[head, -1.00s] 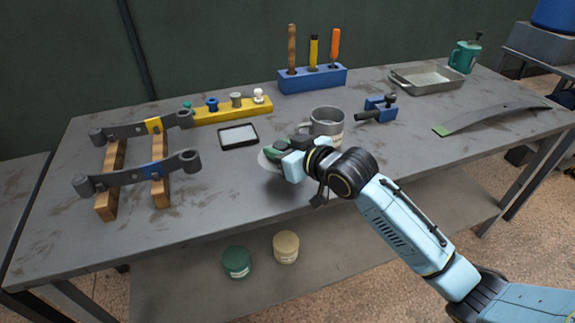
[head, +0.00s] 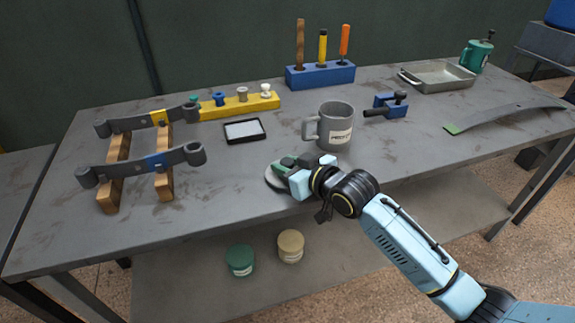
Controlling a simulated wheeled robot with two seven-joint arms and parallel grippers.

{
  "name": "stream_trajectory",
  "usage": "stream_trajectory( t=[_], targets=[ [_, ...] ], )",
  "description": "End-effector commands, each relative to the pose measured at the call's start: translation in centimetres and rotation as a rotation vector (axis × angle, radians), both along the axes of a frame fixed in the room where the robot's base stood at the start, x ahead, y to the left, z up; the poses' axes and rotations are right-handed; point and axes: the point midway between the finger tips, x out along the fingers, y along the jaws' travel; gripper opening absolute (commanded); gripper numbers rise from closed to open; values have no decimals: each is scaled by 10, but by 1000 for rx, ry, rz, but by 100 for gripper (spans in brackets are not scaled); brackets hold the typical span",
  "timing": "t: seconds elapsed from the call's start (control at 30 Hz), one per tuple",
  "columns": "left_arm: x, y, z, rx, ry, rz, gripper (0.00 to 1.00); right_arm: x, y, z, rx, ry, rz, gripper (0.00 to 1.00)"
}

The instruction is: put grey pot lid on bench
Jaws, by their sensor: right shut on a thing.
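The grey pot lid (head: 274,178) is a pale grey disc near the front edge of the bench (head: 235,172), left of and in front of the grey mug. My right gripper (head: 288,166) is shut on it from the right, and its fingers and wrist hide part of the lid. The lid is at or just above the bench top; I cannot tell whether it touches. My left gripper is not in view.
A grey mug (head: 336,127) stands just behind my right gripper. A black-framed white tile (head: 245,131) lies behind left. Leaf springs on wooden blocks (head: 118,170) fill the left. A blue vise (head: 390,106) and metal tray (head: 438,79) stand right. The bench's front middle is clear.

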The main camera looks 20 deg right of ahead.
Motion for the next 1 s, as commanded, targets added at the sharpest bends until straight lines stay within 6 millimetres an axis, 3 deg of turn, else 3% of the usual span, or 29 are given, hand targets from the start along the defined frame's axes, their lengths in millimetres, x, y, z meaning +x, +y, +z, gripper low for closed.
stream_trajectory(
  t=[0.07, 0.1, 0.27, 0.67, 1.0],
  targets=[
    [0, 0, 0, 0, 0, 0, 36, 0, 0, -2, 0, 0, 0, 7],
    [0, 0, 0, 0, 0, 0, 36, 0, 0, -3, 0, 1, 0, 31],
    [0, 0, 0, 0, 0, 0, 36, 0, 0, -3, 0, 0, 0, 51],
    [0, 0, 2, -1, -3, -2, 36, -4, -2, 2, -1, 2, -1, 51],
    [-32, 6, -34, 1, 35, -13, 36, -56, -25, 21, -2, 2, 0, 51]
  ],
)
